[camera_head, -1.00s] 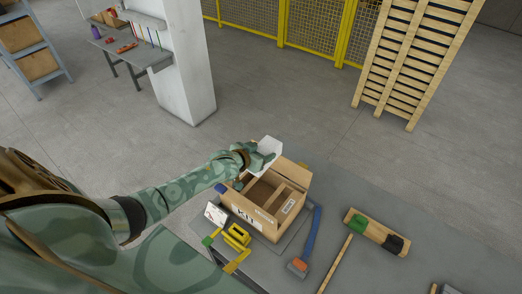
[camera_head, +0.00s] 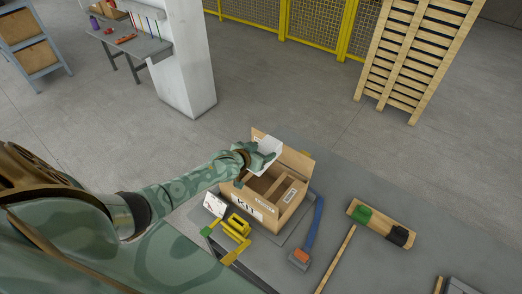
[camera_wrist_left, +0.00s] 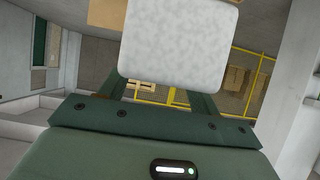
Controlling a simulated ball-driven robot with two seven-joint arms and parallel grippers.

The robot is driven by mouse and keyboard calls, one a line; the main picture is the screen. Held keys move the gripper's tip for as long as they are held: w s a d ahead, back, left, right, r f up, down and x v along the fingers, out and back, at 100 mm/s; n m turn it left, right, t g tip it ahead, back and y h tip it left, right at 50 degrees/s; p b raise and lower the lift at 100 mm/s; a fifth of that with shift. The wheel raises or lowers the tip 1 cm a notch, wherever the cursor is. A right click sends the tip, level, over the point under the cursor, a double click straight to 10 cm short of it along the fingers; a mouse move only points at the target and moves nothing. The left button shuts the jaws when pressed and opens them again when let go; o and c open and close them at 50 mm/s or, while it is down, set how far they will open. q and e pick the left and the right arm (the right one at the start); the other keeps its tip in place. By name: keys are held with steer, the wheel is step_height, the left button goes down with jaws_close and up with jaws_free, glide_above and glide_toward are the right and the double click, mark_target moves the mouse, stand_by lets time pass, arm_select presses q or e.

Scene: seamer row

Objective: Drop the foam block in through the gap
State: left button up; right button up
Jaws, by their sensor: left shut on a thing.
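A white foam block (camera_head: 267,149) is held by my left gripper (camera_head: 257,155) above the far left part of an open cardboard box (camera_head: 262,211). The block also fills the upper middle of the left wrist view (camera_wrist_left: 180,45), between the two green fingers. The box is marked KIT, its flaps stand open, and a cardboard divider shows inside. The gap in it lies partly behind the gripper and block. Whether the block touches the box cannot be told. My right gripper is not in view.
The box stands on a grey table (camera_head: 350,190). Around it are a yellow tool (camera_head: 237,227), a white card (camera_head: 214,204), a blue-handled tool with an orange end (camera_head: 312,232) and a wooden brush-like piece (camera_head: 381,224). A white pillar (camera_head: 184,60) stands behind.

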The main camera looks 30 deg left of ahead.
arm_select(q)
steer(key=o, duration=1)
steer(key=shift+o, duration=0.2)
steer(key=shift+s+r, duration=0.25)
steer(key=shift+s, duration=0.2)
steer(key=p+v, duration=0.2)
steer(key=v, duration=1.3)
steer(key=shift+s+a, duration=0.1)
steer(key=shift+s, duration=0.1)
